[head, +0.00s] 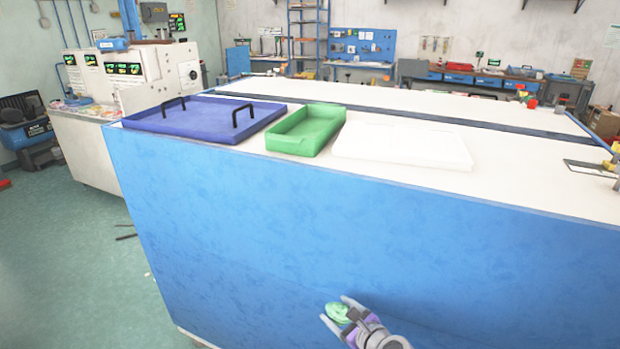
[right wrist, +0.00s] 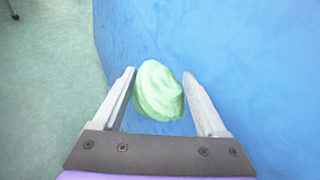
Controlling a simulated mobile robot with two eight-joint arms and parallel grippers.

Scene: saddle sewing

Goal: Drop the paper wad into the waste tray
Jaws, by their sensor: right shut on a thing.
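The paper wad is a light green crumpled lump (head: 338,312), low in the head view in front of the blue side of the bench. My right gripper (head: 333,308) is shut on it, with a finger on either side. In the right wrist view the wad (right wrist: 159,90) sits between the fingertips of the gripper (right wrist: 158,76). On the bench top stand a blue tray with two black handles (head: 205,112), a green tray (head: 306,130) and a white tray (head: 403,148). No label shows which is the waste tray. My left gripper is out of view.
The bench's tall blue side (head: 300,230) stands behind the held wad. A white machine (head: 150,75) is at the left. Open green floor (head: 90,265) lies to the left.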

